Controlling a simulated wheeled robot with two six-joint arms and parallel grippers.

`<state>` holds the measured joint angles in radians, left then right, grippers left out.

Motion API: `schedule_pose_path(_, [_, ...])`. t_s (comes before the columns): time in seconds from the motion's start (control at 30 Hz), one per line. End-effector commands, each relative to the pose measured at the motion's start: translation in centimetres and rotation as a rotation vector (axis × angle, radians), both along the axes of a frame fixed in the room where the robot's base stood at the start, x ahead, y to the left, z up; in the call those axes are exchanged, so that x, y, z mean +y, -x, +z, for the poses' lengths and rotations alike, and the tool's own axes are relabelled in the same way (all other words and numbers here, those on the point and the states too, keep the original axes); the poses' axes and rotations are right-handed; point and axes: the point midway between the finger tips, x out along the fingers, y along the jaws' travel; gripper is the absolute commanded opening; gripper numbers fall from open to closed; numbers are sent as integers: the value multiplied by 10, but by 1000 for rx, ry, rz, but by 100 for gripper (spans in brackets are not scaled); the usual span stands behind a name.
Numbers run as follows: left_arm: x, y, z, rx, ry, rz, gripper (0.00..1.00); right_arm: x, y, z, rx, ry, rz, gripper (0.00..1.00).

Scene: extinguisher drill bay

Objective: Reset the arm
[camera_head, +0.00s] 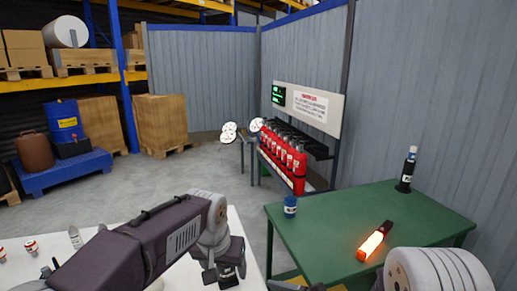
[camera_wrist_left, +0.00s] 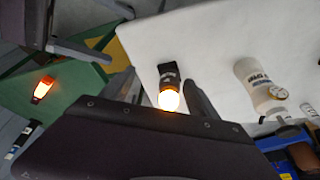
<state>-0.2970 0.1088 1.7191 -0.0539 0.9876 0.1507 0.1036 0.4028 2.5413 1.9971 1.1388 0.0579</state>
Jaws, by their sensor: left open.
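My left arm reaches in from the left in the head view, its gripper (camera_head: 224,274) low over the right part of the white table (camera_head: 245,232). In the left wrist view the jaws (camera_wrist_left: 165,92) are open. A black torch-like item (camera_wrist_left: 168,80) with a glowing orange end shows between the fingers; I cannot tell how far below them it is, and no grip on it shows. My right arm shows only as a pale rounded link at the bottom right of the head view. The state of its gripper is not clear.
The green table (camera_head: 330,215) holds a glowing orange lamp (camera_head: 372,243), a blue can (camera_head: 290,206) and a dark bottle (camera_head: 407,170). Small jars (camera_head: 31,247) stand on the white table's left side. Red extinguishers (camera_head: 290,155) stand in a rack behind. The floor between is clear.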

Motion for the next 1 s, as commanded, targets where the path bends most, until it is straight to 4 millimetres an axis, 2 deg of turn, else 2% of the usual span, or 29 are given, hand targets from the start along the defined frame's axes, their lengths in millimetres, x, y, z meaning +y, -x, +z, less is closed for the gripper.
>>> schedule_pose_path(0.13, [30, 18, -29, 64, -8, 68, 69, 23, 40, 6, -58, 99, 223, 81])
schedule_pose_path(0.3, [59, 46, -64, 132, -11, 131, 69, 30, 97, -7, -127, 283, 525, 81])
schedule_pose_path(0.37, [69, 59, -78, 158, -11, 154, 69, 24, 119, -17, -160, 377, 650, 81])
schedule_pose_path(0.43, [79, 77, -96, 190, -9, 180, 69, 8, 142, -31, -209, 511, 815, 81])
schedule_pose_path(0.53, [91, 106, -122, 233, -4, 211, 69, -30, 165, -52, -297, 739, 1059, 81])
schedule_pose_path(0.67, [97, 138, -147, 267, 1, 225, 69, -84, 167, -69, -412, 1008, 1317, 81])
schedule_pose_path(0.8, [96, 161, -166, 282, 3, 212, 69, -132, 151, -77, -525, 1236, 1535, 81])
schedule_pose_path(0.87, [95, 165, -171, 273, 4, 205, 69, -148, 140, -78, -578, 1322, 1620, 81])
schedule_pose_path(0.9, [95, 159, -172, 245, 6, 197, 69, -157, 130, -78, -624, 1387, 1670, 81])
schedule_pose_path(0.93, [95, 154, -155, 222, 6, 185, 69, -158, 124, -62, -641, 1408, 1664, 81])
schedule_pose_path(1.0, [95, 154, -125, 228, 5, 187, 69, -157, 126, -32, -634, 1399, 1661, 81])
